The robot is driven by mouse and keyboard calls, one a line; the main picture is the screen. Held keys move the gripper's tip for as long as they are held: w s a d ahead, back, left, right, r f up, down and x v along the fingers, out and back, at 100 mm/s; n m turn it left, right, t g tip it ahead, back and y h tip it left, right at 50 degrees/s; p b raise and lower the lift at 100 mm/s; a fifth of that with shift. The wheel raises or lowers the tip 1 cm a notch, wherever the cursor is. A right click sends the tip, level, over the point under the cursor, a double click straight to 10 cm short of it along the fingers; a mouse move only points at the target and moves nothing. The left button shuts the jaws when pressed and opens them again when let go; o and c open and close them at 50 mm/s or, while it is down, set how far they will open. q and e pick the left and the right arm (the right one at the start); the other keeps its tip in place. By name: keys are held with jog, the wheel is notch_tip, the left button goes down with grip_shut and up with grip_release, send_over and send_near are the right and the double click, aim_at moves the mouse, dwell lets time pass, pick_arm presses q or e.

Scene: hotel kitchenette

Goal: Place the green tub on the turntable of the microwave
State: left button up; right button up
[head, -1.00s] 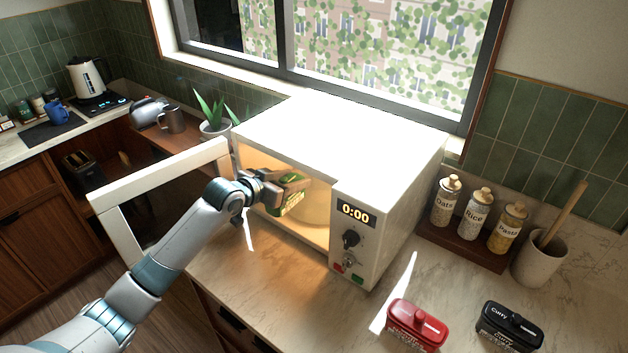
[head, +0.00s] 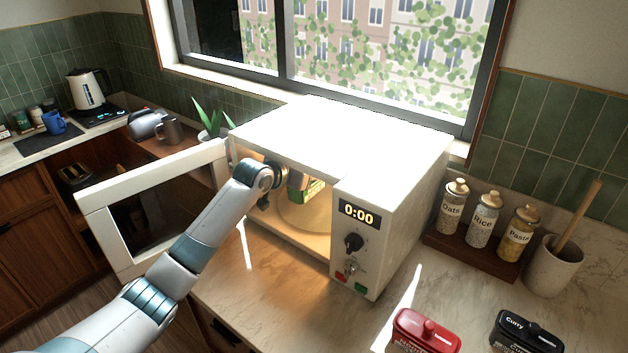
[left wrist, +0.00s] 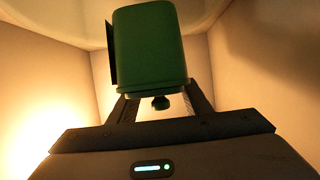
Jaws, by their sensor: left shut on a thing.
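The green tub (head: 311,190) is inside the open microwave (head: 350,150), partly hidden by my left wrist and the microwave's top edge. In the left wrist view the tub (left wrist: 150,45) sits between the fingers of my left gripper (left wrist: 162,98), which is shut on it; a small dark knob shows at its gripper-side end. The pale round turntable (head: 297,216) lies on the cavity floor, under or just beyond the tub in the head view. I cannot tell whether the tub touches it. My right gripper is not in view.
The microwave door (head: 150,205) stands wide open on the left, close to my left arm. A red tub (head: 425,332) and a black tub (head: 527,335) stand at front right. Jars (head: 483,220) and a utensil crock (head: 553,267) are right of the microwave. The counter in front is clear.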

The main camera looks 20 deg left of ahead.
pick_arm(q)
jog(key=shift+f+b, duration=1.7)
jog(key=shift+f, duration=0.05)
jog(key=shift+r, duration=0.1)
jog(key=o, duration=1.5)
jog(key=shift+c, duration=0.2)
jog(key=shift+s, duration=0.15)
